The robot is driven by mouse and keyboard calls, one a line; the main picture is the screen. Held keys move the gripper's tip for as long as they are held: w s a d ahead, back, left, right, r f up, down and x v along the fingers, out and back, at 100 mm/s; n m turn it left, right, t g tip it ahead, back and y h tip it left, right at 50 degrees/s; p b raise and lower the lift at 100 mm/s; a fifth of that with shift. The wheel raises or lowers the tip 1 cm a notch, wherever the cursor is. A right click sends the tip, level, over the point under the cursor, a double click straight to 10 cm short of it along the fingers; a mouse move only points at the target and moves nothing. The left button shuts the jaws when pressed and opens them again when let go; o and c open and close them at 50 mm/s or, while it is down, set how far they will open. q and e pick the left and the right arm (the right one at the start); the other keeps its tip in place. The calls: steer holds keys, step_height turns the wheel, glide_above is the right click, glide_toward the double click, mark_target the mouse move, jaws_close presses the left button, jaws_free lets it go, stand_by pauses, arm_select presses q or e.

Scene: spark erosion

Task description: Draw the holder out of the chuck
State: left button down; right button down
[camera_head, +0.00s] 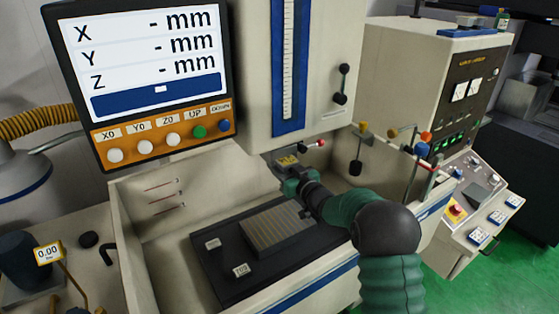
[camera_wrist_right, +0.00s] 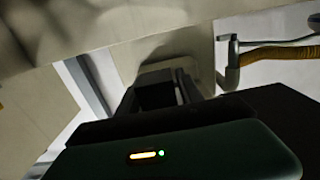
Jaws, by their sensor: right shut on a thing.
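The chuck (camera_head: 287,160), a small part with yellowish marking, sits under the beige machine head. My right gripper (camera_head: 292,183) is just below the chuck, its arm coming in from the lower right. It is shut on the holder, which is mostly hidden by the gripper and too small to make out. In the right wrist view, the dark fingers (camera_wrist_right: 158,92) reach up toward a beige surface. I cannot tell whether the holder is still seated in the chuck. My left gripper is not in view.
Below lies the dark bed with a grooved metal plate (camera_head: 275,232) inside a beige tank. A small lever with a red knob (camera_head: 320,143) is right of the chuck, and a dark hanging piece (camera_head: 355,168) is farther right. The display panel (camera_head: 145,75) stands at left.

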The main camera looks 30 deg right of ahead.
steer(key=s+b, duration=0.1)
steer(key=s, duration=0.8)
steer(key=shift+s+d, duration=0.15)
steer(key=shift+d, duration=0.2)
stand_by(0.8)
